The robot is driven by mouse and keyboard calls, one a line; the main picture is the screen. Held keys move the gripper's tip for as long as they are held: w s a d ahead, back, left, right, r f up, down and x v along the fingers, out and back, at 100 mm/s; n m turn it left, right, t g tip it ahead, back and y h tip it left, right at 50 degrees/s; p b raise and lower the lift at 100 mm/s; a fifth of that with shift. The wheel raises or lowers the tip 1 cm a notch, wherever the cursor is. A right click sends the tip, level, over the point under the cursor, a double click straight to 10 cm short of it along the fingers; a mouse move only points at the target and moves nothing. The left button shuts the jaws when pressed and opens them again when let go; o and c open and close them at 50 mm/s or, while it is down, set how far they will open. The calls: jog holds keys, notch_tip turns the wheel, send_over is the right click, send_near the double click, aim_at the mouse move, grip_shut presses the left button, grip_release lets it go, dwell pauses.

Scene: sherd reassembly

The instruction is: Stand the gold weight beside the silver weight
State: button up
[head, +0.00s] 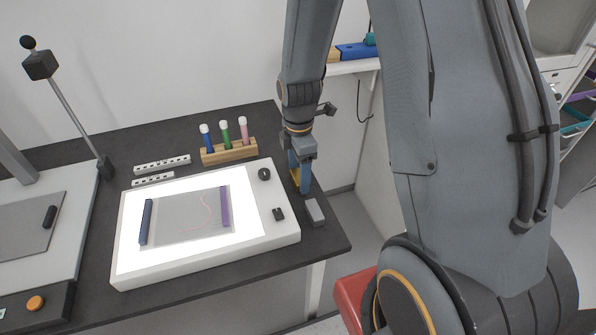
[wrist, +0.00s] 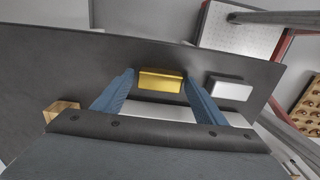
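The gold weight (wrist: 161,80) is a small block between the two blue fingers of my gripper (wrist: 160,77) in the wrist view. In the head view, part of the gold weight (head: 295,178) shows beside the fingers of my gripper (head: 300,186). I cannot tell whether it touches the table. The silver weight (head: 315,211) lies on the dark table near the right edge. It is right of the gold weight and apart from it in the wrist view (wrist: 230,88).
The dark table (head: 335,243) ends just right of the silver weight.

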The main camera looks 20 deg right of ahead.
jog(key=shift+o, duration=0.3)
notch_tip(320, 180, up, 11)
jog(key=b, duration=0.1)
jog(key=s+m, duration=1.4)
jog(key=m, duration=0.4)
jog(key=shift+a+r, duration=0.2)
jog(key=shift+r, duration=0.2)
